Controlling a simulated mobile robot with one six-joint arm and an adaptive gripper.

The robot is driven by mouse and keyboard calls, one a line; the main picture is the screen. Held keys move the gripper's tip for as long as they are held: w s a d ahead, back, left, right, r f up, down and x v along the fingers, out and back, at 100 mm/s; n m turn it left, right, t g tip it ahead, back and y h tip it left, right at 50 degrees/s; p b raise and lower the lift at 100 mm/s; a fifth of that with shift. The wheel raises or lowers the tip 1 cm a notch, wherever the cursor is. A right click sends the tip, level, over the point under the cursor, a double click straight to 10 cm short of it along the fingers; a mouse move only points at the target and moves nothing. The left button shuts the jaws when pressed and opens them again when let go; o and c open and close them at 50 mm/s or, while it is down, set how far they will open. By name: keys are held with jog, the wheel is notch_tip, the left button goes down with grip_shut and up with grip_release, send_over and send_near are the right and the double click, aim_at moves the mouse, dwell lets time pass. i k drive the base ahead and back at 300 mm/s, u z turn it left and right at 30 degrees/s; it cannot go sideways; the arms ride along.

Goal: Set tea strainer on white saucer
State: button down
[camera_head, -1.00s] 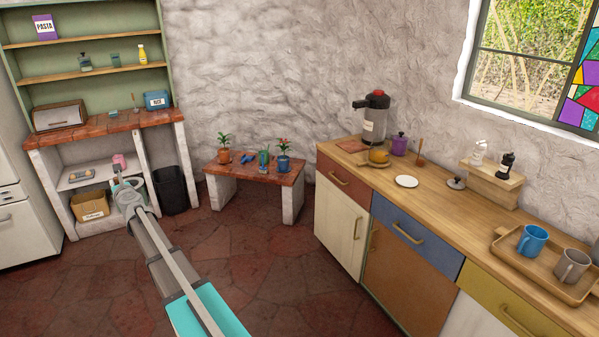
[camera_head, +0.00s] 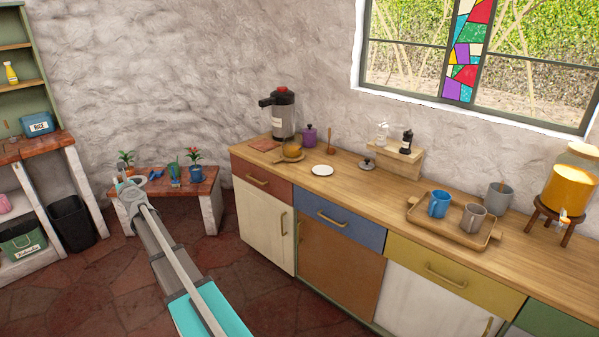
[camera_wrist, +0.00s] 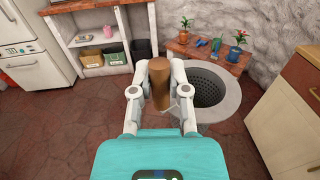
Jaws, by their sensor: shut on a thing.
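My gripper (camera_wrist: 158,84) is shut on the brown wooden handle (camera_wrist: 160,90) of the tea strainer, seen in the wrist view. The strainer's dark mesh bowl with its pale round rim (camera_wrist: 230,108) is to the right of the fingers, held in the air over the floor. In the head view my gripper (camera_head: 128,186) is at the left, in front of the low plant bench, small and hard to make out. The white saucer (camera_head: 322,170) lies flat on the wooden counter, well to the right of my gripper. No object is on it.
On the counter (camera_head: 345,190), a dispenser (camera_head: 283,114), an orange-brown pot (camera_head: 291,150) and a purple jar (camera_head: 309,136) stand behind the saucer. A tray (camera_head: 455,224) holds mugs farther right. Bare wood surrounds the saucer.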

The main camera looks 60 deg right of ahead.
aim_at(322, 171)
jog(key=u, duration=1.6)
jog(key=i, duration=0.1)
jog(key=z, duration=3.3)
jog(key=i, duration=1)
jog(key=u, duration=0.05)
